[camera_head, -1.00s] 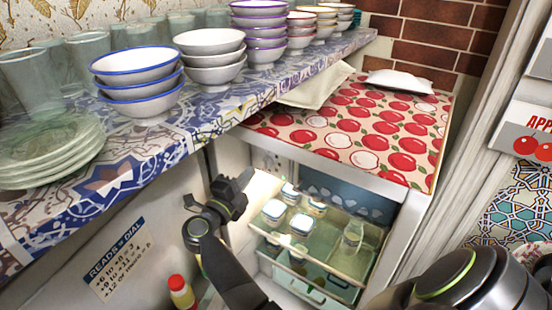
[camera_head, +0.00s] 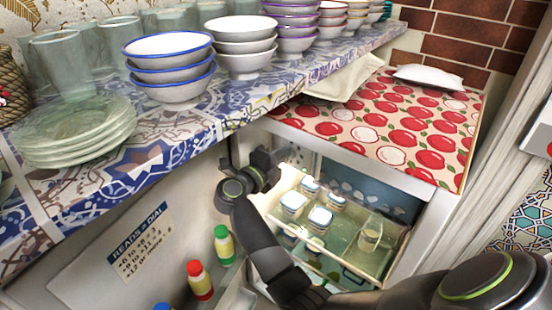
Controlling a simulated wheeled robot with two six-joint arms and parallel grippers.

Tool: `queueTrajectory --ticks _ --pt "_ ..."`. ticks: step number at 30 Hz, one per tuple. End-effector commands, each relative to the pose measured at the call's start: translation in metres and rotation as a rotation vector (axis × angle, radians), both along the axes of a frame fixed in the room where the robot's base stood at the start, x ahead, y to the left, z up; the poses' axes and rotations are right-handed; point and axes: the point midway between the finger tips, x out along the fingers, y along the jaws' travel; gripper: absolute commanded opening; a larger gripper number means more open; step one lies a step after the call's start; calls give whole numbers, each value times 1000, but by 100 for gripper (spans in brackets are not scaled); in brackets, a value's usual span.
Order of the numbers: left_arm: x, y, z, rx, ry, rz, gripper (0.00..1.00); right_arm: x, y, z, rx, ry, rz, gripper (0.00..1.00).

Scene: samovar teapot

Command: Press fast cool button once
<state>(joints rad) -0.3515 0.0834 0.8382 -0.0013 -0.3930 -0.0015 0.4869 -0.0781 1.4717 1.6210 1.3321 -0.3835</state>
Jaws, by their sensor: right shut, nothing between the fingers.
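The small open fridge stands below the apple-patterned top (camera_head: 400,120). Its lit interior shows a shelf (camera_head: 340,238) holding several small white-lidded jars (camera_head: 320,216) and a glass (camera_head: 370,236). My right gripper (camera_head: 268,162) is shut and empty, at the upper left of the fridge opening, close to its inner left wall. Small marks show on the pale wall just right of the gripper, but they are too small to tell which is the fast cool button. Whether the gripper touches the wall cannot be told. My left gripper is out of view.
The patterned counter (camera_head: 160,150) above carries stacked bowls (camera_head: 170,68), glass plates (camera_head: 75,130) and glasses. A red-capped bottle (camera_head: 199,280) and a green-capped bottle (camera_head: 224,245) stand below left, near a printed "READS = DIAL" label (camera_head: 142,242). A white cushion-like object (camera_head: 428,76) lies on the apple-patterned top.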

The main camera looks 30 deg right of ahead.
Motion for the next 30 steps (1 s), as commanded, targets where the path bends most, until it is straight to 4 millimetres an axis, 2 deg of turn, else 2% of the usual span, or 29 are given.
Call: queueTrajectory --ticks 3,9,23,30 --pt "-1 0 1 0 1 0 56 8 -20 2 -4 -1 -1 0" --pt "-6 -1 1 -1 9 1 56 17 -41 1 -2 0 0 0" --pt "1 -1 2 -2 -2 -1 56 20 -47 0 0 -1 1 0" --pt "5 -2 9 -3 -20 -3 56 26 -63 2 -3 0 0 0"
